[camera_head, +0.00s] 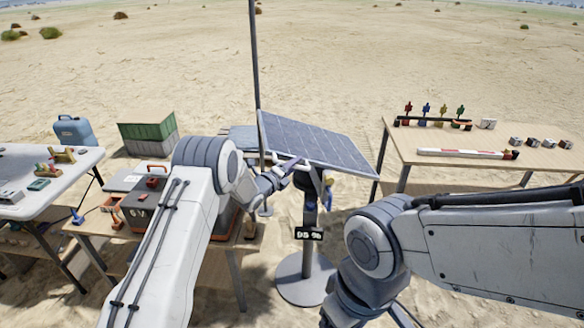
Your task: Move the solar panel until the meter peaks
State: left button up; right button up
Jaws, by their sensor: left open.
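The solar panel (318,143) is a tilted dark blue-grey rectangle on a post with a round grey base (306,283). The meter (309,234) is a small black display on the post. It shows a percentage in the nineties; the last digit is hard to read. My left gripper (290,167) is open at the panel's lower left edge; whether it touches the panel is unclear. My right arm bends down at the lower right, and its gripper is not visible past the bottom edge.
A wooden table (450,155) with coloured figures, a red-white bar and small blocks stands at the right. A white table (60,200) and a low bench with an orange-grey case (150,205) stand at the left. A tall thin pole (255,60) rises behind the panel.

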pick_arm(q)
jog(key=shift+s+a, duration=0.3)
jog(key=shift+s, duration=0.15)
jog(key=b+v, duration=0.3)
jog(key=v, duration=0.6)
jog(key=shift+s, duration=0.2)
jog(key=shift+r, duration=0.2)
